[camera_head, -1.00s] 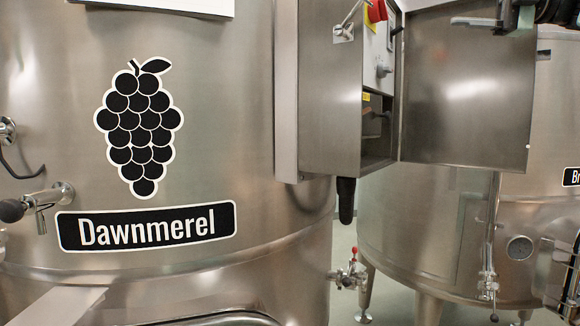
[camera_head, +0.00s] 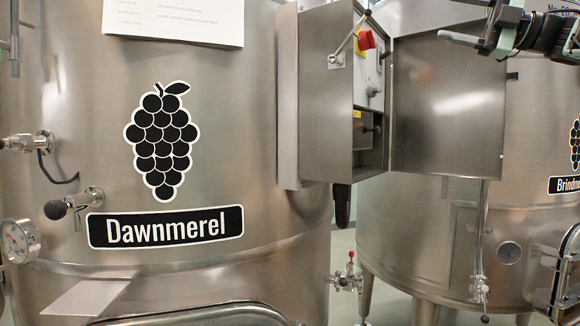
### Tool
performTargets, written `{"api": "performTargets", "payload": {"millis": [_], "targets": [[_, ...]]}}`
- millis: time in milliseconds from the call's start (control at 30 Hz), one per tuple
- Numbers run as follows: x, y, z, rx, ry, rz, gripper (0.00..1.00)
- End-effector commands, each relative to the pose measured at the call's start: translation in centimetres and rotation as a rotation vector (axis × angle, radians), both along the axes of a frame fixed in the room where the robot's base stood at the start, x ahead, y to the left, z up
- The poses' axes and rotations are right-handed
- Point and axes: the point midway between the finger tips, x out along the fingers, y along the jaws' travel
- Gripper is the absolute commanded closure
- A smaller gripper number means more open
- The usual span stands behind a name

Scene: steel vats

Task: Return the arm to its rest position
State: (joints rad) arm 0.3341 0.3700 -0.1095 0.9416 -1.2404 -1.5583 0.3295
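My gripper (camera_head: 503,30) is at the top right of the head view, in front of the upper right corner of an open steel cabinet door (camera_head: 447,110). Its fingers overlap in this view, so I cannot tell whether they are apart. No held object can be made out. A dark part of my arm (camera_head: 548,28) runs from it to the right edge. A light metal handle-like piece (camera_head: 460,39) shows just left of the fingers; I cannot tell whether the gripper touches it.
A steel vat labelled Dawnmerel (camera_head: 166,227) fills the left, with valves and a gauge (camera_head: 19,240). The open control cabinet (camera_head: 325,95) has a red switch (camera_head: 366,40). A second vat (camera_head: 400,235) stands behind at right. A strip of floor shows between the vats.

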Motion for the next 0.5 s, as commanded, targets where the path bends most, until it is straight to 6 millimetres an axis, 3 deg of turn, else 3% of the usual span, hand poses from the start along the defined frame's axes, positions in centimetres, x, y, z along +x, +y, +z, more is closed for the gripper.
{"api": "performTargets", "payload": {"millis": [233, 333, 433, 500], "targets": [[4.0, -1.2, -0.9, 0.253, 0.107, -0.147, 0.37], [6.2, -2.3, -2.6, 0.383, 0.194, -0.246, 0.37], [8.7, -3.7, -6.3, 0.534, 0.337, -0.386, 0.37], [10.2, -4.7, -10.7, 0.639, 0.477, -0.506, 0.37]]}}
